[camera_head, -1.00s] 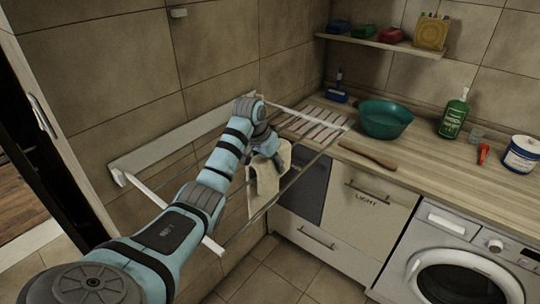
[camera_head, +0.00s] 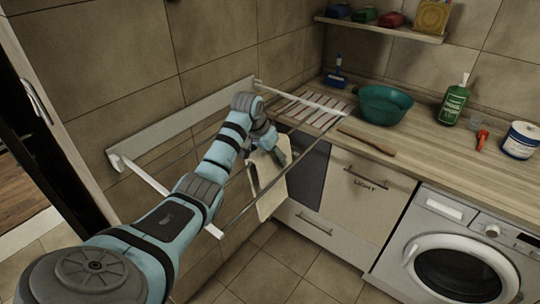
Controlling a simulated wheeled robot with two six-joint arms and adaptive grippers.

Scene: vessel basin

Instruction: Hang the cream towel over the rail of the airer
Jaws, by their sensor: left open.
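The cream towel (camera_head: 272,199) hangs at the airer's rails, with its lower part below them in front of the drawer unit. It looks draped over a rail, but my arm hides part of it and I cannot tell which rail bears it. The wall-mounted airer (camera_head: 180,130) is folded out, with a white end arm and thin rails. My left gripper (camera_head: 279,155) is open at the towel's upper right edge; I cannot tell whether it touches the cloth. My right gripper is not in view.
A wooden counter (camera_head: 440,158) carries a teal basin (camera_head: 385,104), a green bottle (camera_head: 454,103), a wooden utensil (camera_head: 367,141) and a white tub (camera_head: 521,140). Cabinets and a washing machine (camera_head: 455,255) stand below. A shelf (camera_head: 385,30) is above. The floor under the airer looks clear.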

